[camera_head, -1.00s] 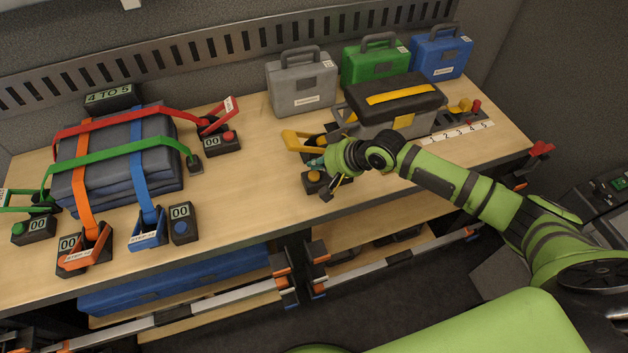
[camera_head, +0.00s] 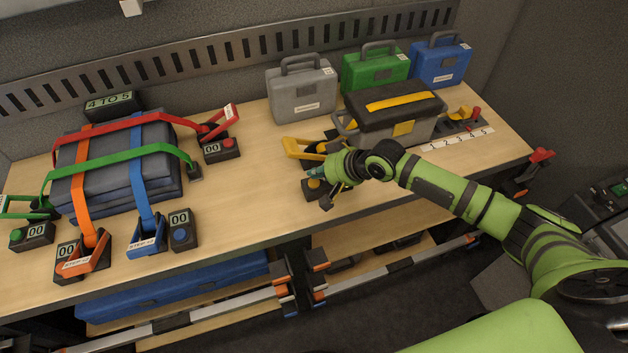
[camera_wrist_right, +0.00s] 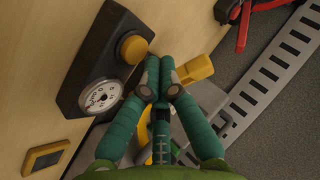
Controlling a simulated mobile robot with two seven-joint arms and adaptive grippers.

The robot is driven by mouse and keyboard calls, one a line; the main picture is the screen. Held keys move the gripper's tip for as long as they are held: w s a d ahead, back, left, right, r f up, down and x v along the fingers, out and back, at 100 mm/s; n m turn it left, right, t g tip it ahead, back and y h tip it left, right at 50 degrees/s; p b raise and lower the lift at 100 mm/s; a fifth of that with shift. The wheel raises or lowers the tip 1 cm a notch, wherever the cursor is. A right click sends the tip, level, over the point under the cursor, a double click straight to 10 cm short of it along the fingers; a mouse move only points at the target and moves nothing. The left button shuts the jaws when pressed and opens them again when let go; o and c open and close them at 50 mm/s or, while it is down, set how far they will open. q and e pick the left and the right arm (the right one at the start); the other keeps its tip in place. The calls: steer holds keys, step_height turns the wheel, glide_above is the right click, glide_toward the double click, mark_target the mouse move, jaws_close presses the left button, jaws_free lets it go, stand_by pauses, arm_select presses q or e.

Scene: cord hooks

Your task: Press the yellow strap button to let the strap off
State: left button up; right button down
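The yellow button (camera_head: 313,184) sits on a small black box at the front middle of the bench. In the right wrist view the button (camera_wrist_right: 131,47) is round, beside a white dial on the same box. My right gripper (camera_head: 318,172) is just beside the button, partly over the box. In the wrist view its green fingers (camera_wrist_right: 162,76) are together at the tips, with nothing seen between them. The tips look close to the button, and I cannot tell whether they touch. A yellow lever (camera_head: 300,148) stands behind the button box. My left gripper is out of view.
A dark toolbox (camera_head: 420,130) with a yellow band stands right behind my right wrist. Grey, green and blue cases (camera_head: 302,95) stand along the back. A strapped grey stack (camera_head: 115,185) with coloured levers and buttons fills the left. The bench between is clear.

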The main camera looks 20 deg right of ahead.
mark_target(317, 183)
steer(key=shift+f, duration=0.15)
stand_by(0.4)
steer(key=shift+f, duration=0.25)
steer(key=shift+f, duration=0.45)
stand_by(0.8)
steer(key=shift+r+p, duration=0.75)
steer(key=shift+r, duration=0.1)
step_height(317, 183, up, 5)
steer(key=p, duration=0.5)
stand_by(0.7)
